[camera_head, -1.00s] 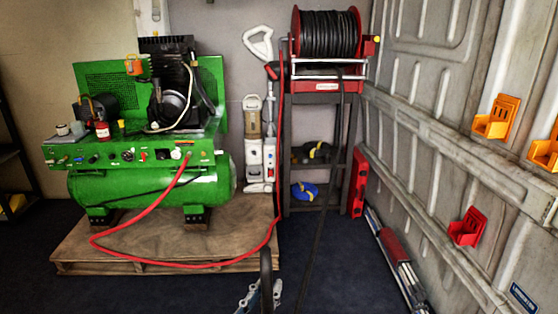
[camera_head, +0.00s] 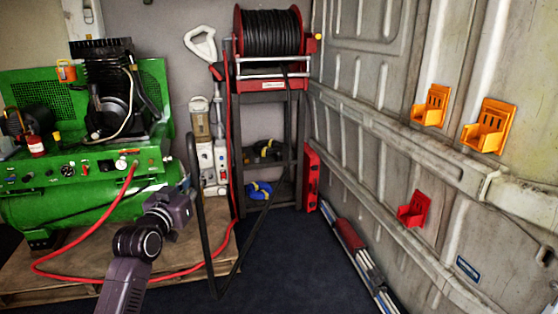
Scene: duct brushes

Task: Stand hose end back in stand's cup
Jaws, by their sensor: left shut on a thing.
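The black hose (camera_head: 238,262) hangs down from the reel (camera_head: 270,33), dips in a low loop and rises again to its free end (camera_head: 191,145). My left gripper (camera_head: 190,203) is shut on the hose below that end and holds this part roughly upright in front of the green compressor and wooden pallet. The hose stand (camera_head: 236,160) is the dark frame under the reel, behind and to the right of my gripper. I cannot make out a cup on it. My right gripper is not in view.
The green compressor (camera_head: 85,205) stands on a wooden pallet (camera_head: 60,272) at left, with a red hose (camera_head: 100,279) looping from it. Long rods (camera_head: 362,262) lie along the right wall, below orange holders (camera_head: 487,128) and a red one (camera_head: 413,209). Dark floor between is clear.

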